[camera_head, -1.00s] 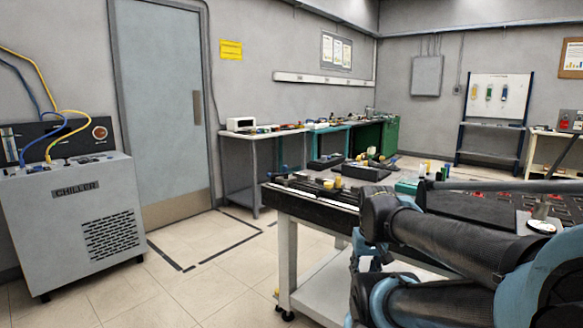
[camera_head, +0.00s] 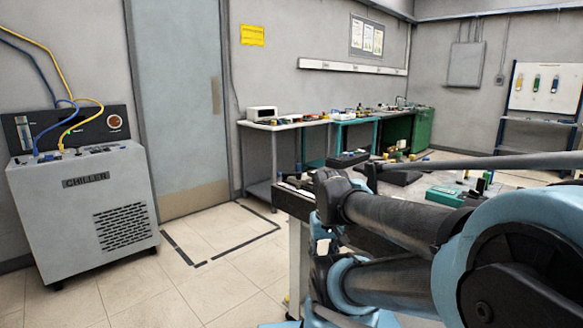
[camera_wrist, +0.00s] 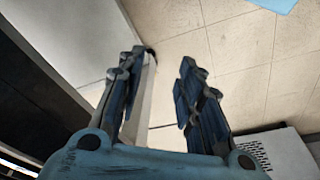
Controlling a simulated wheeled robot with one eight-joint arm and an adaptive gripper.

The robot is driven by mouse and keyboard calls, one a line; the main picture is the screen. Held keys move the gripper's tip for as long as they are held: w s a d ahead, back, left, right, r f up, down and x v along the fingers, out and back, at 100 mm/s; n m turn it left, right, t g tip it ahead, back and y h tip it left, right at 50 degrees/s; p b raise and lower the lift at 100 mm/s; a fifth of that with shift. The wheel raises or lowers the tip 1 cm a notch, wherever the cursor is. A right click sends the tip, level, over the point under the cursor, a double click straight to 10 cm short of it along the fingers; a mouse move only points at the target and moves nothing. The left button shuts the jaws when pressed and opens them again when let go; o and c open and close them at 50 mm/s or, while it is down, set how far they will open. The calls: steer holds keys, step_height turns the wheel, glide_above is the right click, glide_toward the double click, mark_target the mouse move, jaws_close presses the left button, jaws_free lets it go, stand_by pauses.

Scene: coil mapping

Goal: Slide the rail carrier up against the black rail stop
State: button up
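I cannot make out the rail carrier or the black rail stop in either view. In the head view my arm hides the gripper's fingertips.
A grey chiller (camera_head: 85,212) with blue and yellow hoses stands at the left, beside a grey door (camera_head: 180,95). A bench (camera_head: 258,127) with small items lines the back wall. A teal box (camera_head: 450,195) lies beyond my arm. Tiled floor (camera_head: 215,275) is clear between chiller and workbench.

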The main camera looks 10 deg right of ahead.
steer(key=shift+o, duration=0.9)
steer(key=shift+s+r, duration=0.2)
step_height(320, 180, up, 31)
steer(key=m+g, duration=0.2)
glide_above(298, 165)
steer(key=w, duration=0.1)
steer(key=f, duration=1.7)
steer(key=shift+w+d, duration=0.15)
steer(key=shift+d, duration=0.05)
steer(key=shift+c, duration=0.2)
jaws_close()
